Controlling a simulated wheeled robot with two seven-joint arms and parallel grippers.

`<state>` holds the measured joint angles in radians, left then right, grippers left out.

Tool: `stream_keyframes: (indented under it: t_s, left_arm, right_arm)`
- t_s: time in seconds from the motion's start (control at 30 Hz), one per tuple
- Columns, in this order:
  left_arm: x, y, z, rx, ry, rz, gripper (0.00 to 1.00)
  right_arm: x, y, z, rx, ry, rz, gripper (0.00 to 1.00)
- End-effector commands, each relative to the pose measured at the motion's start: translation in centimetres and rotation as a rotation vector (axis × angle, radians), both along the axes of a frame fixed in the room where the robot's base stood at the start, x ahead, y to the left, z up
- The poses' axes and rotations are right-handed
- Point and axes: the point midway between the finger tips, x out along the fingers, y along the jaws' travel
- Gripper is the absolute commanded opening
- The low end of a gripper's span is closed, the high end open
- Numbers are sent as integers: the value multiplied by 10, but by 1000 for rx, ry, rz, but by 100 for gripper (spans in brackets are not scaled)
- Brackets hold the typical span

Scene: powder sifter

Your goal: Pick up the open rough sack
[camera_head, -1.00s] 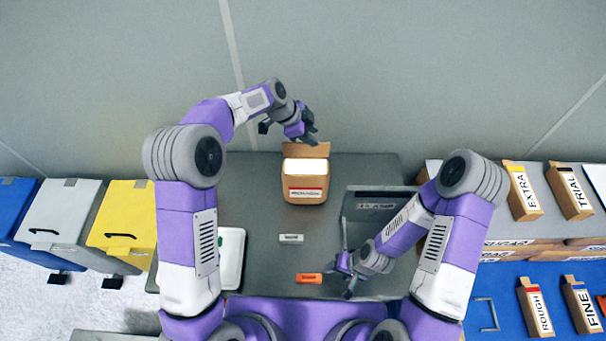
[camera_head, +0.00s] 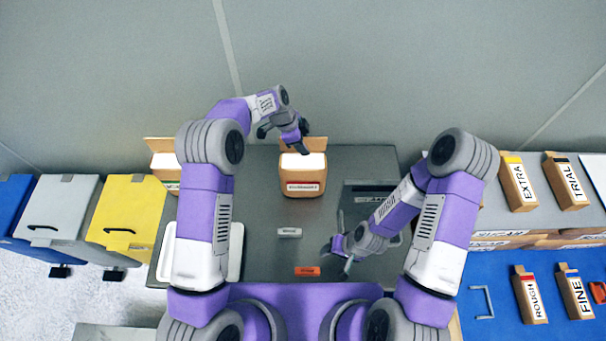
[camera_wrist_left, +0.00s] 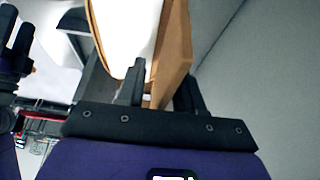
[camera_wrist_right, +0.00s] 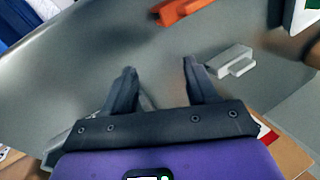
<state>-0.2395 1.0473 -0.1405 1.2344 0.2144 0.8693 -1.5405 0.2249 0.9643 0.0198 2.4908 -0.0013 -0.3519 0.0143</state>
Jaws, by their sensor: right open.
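An open brown sack (camera_head: 303,178) with white contents stands upright at the back middle of the table. Its front label is too blurred to read. My left gripper (camera_head: 303,138) is at its raised back flap. In the left wrist view the brown flap (camera_wrist_left: 176,55) lies between the open fingers (camera_wrist_left: 160,85), with the white contents beside it. A second open sack (camera_head: 160,160) is partly hidden behind my left arm. A sack labelled ROUGH (camera_head: 531,296) lies on the blue surface at right. My right gripper (camera_head: 340,256) is open and empty above the table's front right.
On the grey table (camera_head: 262,210) are a grey block (camera_head: 289,232), an orange block (camera_head: 307,271), a white tray (camera_head: 236,252) and a dark panel (camera_head: 352,200). Yellow (camera_head: 124,215), grey and blue bins stand left. EXTRA (camera_head: 518,182), TRIAL and FINE sacks lie right.

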Motion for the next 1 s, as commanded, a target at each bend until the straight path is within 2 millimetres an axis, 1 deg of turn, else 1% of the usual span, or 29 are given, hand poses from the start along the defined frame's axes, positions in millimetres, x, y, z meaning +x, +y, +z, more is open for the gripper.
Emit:
stream_keyframes:
  t_s: [0.37,1.0]
  left_arm:
    - [0,0,0,-1,-1,0,36]
    - [0,0,-5,0,-1,-1,36]
  right_arm:
    - [0,0,-1,0,0,0,58]
    - [0,0,-11,0,0,0,58]
